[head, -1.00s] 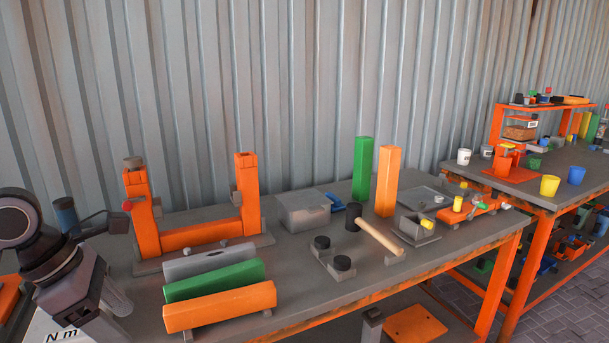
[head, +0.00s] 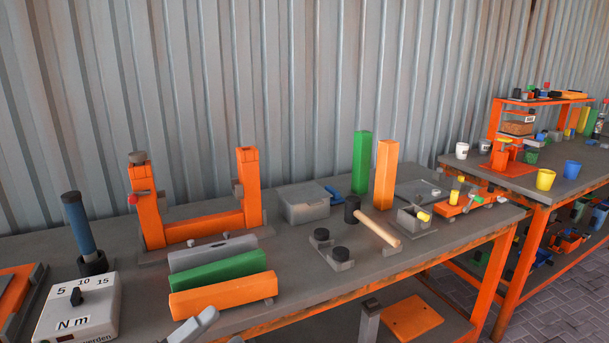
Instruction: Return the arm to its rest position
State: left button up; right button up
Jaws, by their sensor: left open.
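My left gripper (head: 193,326) shows only in part at the bottom edge of the head view. A grey finger reaches up in front of the near orange bar (head: 222,297). The gripper is open, and I see nothing held in it. The rest of the left arm is below the picture. Whether the finger touches the bench cannot be told. My right gripper is not in view.
Grey and green bars (head: 217,271) lie behind the orange bar. A torque box marked N m (head: 78,312) and a blue-handled tool (head: 79,228) stand at left. An orange frame (head: 203,229), a grey box (head: 304,204) and a mallet (head: 376,228) stand further back.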

pick_arm(q)
jog(key=a+f+n+t+y, duration=0.3)
jog(key=a+f+n+y, duration=0.1)
jog(key=f+n+y, duration=0.6)
jog(key=s+a+f+n+g+y, duration=0.1)
jog(key=s+f+n+g+y, duration=0.1)
jog(key=s+f+n, duration=0.4)
jog(key=s+a+f+n+g+y, duration=0.2)
jog(key=s+f+n+g, duration=0.3)
jog(key=f, duration=0.6)
jog(key=s+n, duration=0.1)
jog(key=s, duration=0.1)
jog(key=shift+s+a+f+n+y+p, duration=0.15)
jog(key=shift+s+a+n+y+p, duration=0.15)
jog(key=shift+s, duration=0.05)
